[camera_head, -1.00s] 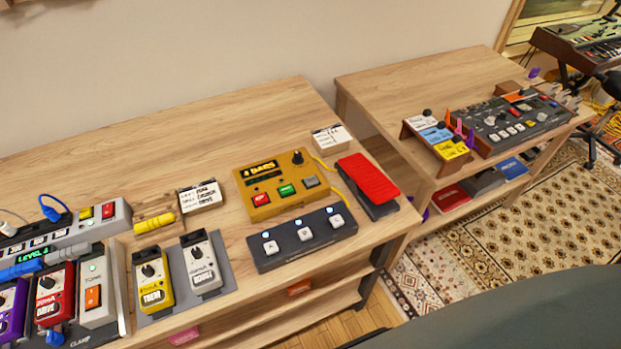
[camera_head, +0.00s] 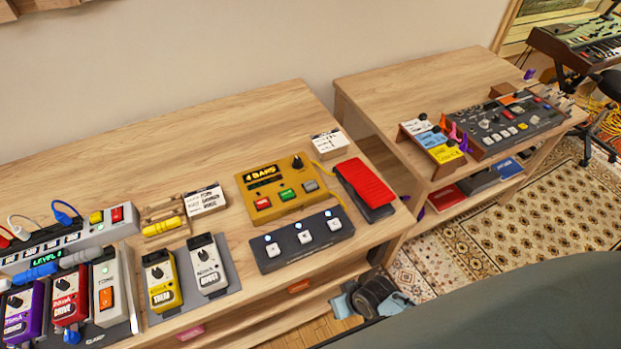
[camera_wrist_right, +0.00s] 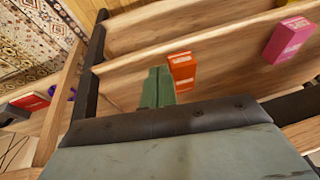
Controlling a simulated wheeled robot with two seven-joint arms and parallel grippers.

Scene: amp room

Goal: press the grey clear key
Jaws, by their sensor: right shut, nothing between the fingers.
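The yellow looper box (camera_head: 283,190) sits on the near desk, with a dark display, a black knob and three keys: red, green and grey. The grey key (camera_head: 310,186) is at the right end of that row, uncovered; its label is too small to read. My right gripper (camera_head: 343,304) shows at the bottom of the head view, in front of the desk and below its top, well apart from the box. In the right wrist view its green fingers (camera_wrist_right: 158,86) are together and empty, facing the shelves under the desk. My left gripper is out of view.
A black three-switch pedal (camera_head: 303,240) lies directly in front of the yellow box. A red-topped pedal (camera_head: 365,183) stands at its right and a white card (camera_head: 330,144) behind. Small yellow and grey pedals (camera_head: 208,266) are at its left.

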